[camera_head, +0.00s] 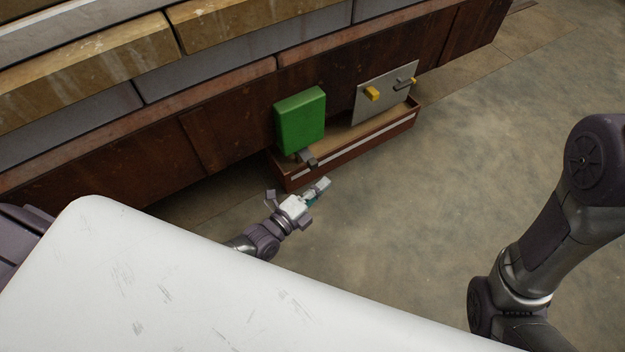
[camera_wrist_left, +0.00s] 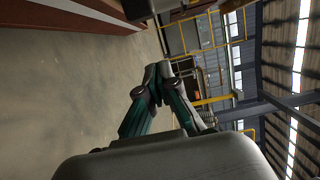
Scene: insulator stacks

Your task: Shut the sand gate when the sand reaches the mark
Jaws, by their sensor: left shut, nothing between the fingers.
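A green box (camera_head: 300,118), which may be the sand hopper, is at the front of a brown wooden bench. A short grey spout or handle (camera_head: 308,157) sticks out below it; I cannot tell whether this is the gate. Under it is a long reddish-brown tray (camera_head: 350,150) with a white stripe along its front and a tan inside. I cannot make out flowing sand or its level. My left gripper (camera_head: 321,187) is in front of the tray's near-left end, apart from it. In the left wrist view its fingertips (camera_wrist_left: 158,71) meet, with nothing between them. My right gripper is out of view.
A grey plate (camera_head: 378,97) with a yellow knob (camera_head: 372,94) and a small dark lever (camera_head: 405,83) stands at the tray's far end. Stone-like blocks (camera_head: 85,68) line the bench top. Concrete floor (camera_head: 430,210) to the right is clear. The wrist view shows yellow railings (camera_wrist_left: 215,32).

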